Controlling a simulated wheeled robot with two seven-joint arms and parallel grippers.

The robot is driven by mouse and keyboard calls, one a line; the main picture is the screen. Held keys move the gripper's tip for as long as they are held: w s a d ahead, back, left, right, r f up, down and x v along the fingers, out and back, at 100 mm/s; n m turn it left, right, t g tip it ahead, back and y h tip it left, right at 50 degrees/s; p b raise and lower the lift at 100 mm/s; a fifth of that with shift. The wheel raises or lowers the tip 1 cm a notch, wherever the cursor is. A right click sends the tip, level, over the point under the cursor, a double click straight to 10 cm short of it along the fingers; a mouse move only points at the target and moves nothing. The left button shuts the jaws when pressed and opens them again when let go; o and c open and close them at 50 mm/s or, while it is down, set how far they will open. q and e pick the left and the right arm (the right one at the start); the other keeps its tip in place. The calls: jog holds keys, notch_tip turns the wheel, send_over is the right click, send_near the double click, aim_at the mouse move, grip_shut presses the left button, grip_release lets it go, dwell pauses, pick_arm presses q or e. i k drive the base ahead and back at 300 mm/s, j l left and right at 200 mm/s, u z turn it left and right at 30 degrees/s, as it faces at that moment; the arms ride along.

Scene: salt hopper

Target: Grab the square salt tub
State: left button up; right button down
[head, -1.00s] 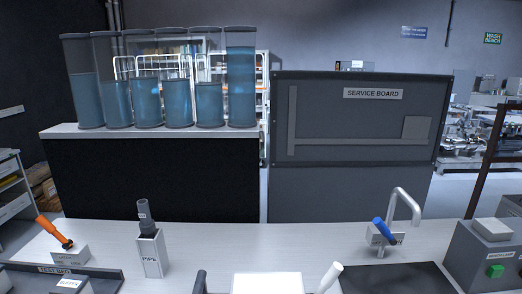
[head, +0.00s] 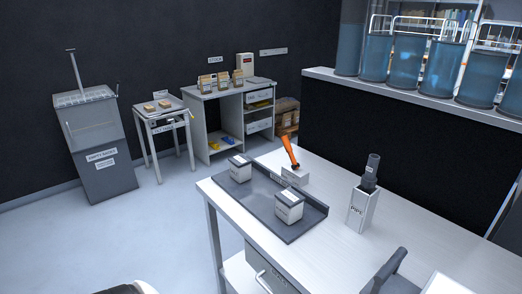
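Two small pale, box-shaped tubs with dark lower bands and labels stand upright on a dark tray (head: 258,205) at the left end of the bench. The far tub (head: 240,170) is near the tray's back left. The near tub (head: 289,208) is near its front right. Both look square; their labels are too small to read, so I cannot tell which holds salt. Neither of my grippers shows clearly in the head view. A white and black shape at the bottom left edge is cut off, and I cannot tell what it is.
On the bench (head: 340,182) are an orange-handled lever (head: 290,153) and a pipe holder (head: 361,208). Blue-filled cylinders (head: 405,60) stand behind. A grey sacks cabinet (head: 98,145), small table (head: 160,106) and stock desk (head: 222,92) line the far wall. The floor left of the bench is clear.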

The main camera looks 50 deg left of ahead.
aim_at(240, 165)
jog(key=u, duration=1.75)
jog(key=i+j+z, duration=0.35)
jog(key=j, duration=0.2)
jog(key=k, duration=0.05)
